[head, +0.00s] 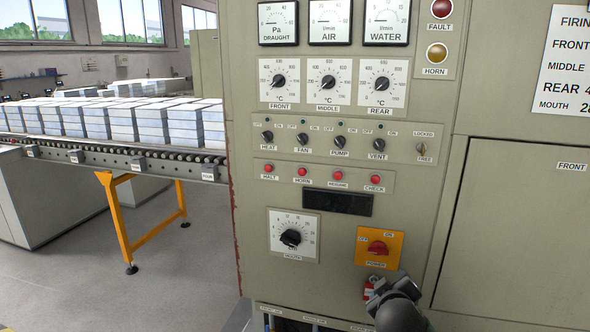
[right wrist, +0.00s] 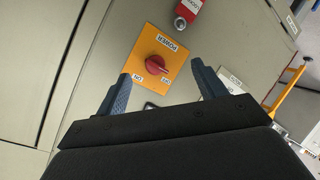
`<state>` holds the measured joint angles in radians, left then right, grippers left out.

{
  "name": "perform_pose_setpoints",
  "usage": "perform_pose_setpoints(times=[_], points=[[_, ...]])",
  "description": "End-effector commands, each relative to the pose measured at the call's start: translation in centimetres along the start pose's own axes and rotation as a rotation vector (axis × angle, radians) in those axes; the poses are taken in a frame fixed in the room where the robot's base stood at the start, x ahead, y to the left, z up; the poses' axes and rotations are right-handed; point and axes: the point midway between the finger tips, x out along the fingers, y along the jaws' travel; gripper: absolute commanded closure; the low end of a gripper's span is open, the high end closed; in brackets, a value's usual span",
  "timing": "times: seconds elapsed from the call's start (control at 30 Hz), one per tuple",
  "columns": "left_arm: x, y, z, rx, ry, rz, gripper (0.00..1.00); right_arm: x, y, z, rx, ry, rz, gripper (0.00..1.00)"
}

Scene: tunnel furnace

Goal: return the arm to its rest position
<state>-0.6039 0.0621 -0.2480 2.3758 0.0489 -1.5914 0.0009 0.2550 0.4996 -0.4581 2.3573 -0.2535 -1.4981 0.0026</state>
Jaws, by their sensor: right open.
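My right gripper (head: 386,286) is at the lower front of the control cabinet, just below the orange power switch plate (head: 366,258) in the head view. The plate carries a red knob (head: 377,248) with OFF and ON marks. In the right wrist view my right gripper (right wrist: 163,88) is open, its two blue-grey fingers apart and nothing between them. The red knob (right wrist: 155,65) and orange plate (right wrist: 146,47) lie beyond the fingertips, and the fingers look clear of them. My left gripper is in neither view.
The cabinet front (head: 340,215) carries gauges, dials, switches and red buttons. A red-and-white tag or lock (head: 370,287) hangs close beside my right gripper; it also shows in the right wrist view (right wrist: 188,13). A roller conveyor (head: 125,155) with stacked grey blocks stands left, with open floor before it.

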Motion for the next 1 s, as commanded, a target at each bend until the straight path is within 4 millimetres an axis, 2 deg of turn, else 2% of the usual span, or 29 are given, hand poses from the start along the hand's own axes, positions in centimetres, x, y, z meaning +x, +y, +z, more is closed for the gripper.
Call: perform_pose_setpoints(times=[0.03,0.1,0.4,0.77,1.0], points=[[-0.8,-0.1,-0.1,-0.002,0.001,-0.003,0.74,-0.7,-1.9,1.5,0.032,-0.051,-0.072,0.30],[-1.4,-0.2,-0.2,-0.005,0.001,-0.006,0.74,-1.6,-4.3,3.4,0.066,-0.110,-0.161,0.30],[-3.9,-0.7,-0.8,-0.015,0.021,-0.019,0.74,-6.4,-12.6,9.5,0.209,-0.266,-0.447,0.30],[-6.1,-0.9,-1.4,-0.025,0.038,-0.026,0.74,-12.6,-19.2,17.0,0.360,-0.454,-0.593,0.30],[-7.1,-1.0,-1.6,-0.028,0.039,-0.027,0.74,-17.9,-23.6,22.3,0.427,-0.605,-0.669,0.30]])
